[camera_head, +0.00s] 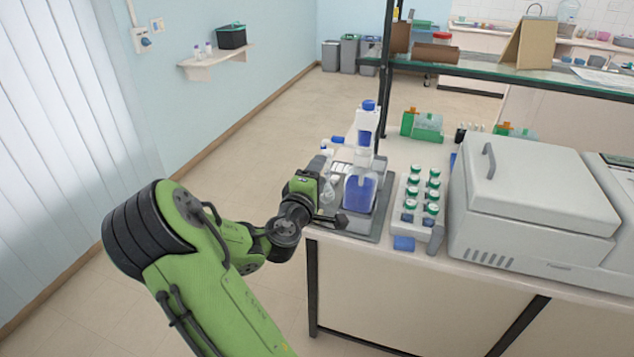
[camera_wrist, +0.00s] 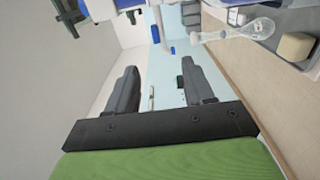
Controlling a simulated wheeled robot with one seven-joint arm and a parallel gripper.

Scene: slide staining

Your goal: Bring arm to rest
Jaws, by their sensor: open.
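My green and black arm reaches from the lower left toward the bench's left corner in the head view. My gripper (camera_head: 327,190) is at the left edge of a grey tray (camera_head: 375,230), beside a bottle of blue liquid (camera_head: 360,193). In the wrist view my gripper (camera_wrist: 158,80) has its two dark fingers wide apart, with nothing between them but the distant wall and floor. A clear glass or plastic vessel (camera_wrist: 240,33) shows to the right of the fingers, apart from them. The exact gap between gripper and bottle is hard to tell.
A rack of green-capped vials (camera_head: 422,195) stands right of the tray, with a small blue block (camera_head: 404,243) in front. A large grey machine (camera_head: 535,205) fills the bench's right. A wall shelf (camera_head: 213,62) is at the back left. Open floor (camera_head: 255,150) lies left of the bench.

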